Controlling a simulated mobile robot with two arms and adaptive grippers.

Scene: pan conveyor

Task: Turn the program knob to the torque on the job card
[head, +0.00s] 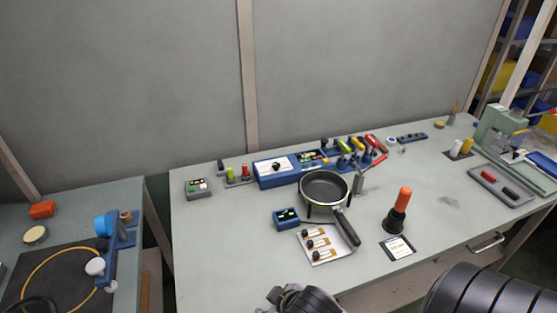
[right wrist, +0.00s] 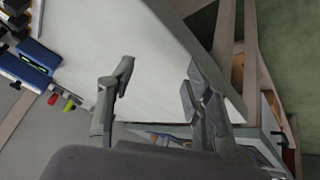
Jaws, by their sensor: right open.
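The blue controller box (head: 263,178) stands at the back middle of the table in the head view. Its white face carries a black knob (head: 277,166), which I take to be the program knob; its pointer setting is too small to read. A white card (head: 398,246) on a dark plate lies near the front edge, in front of the orange-handled tool (head: 402,200); I take it for the job card, and its print is not legible. My right gripper (right wrist: 158,78) is open and empty in the right wrist view, clear of the knob. My left gripper is not seen.
A black pan (head: 325,187) stands on a ring right of the box. A small blue display (head: 286,218) and a plate with brass pieces (head: 342,238) lie in front. Several coloured tools crowd the back. The table's left front is clear.

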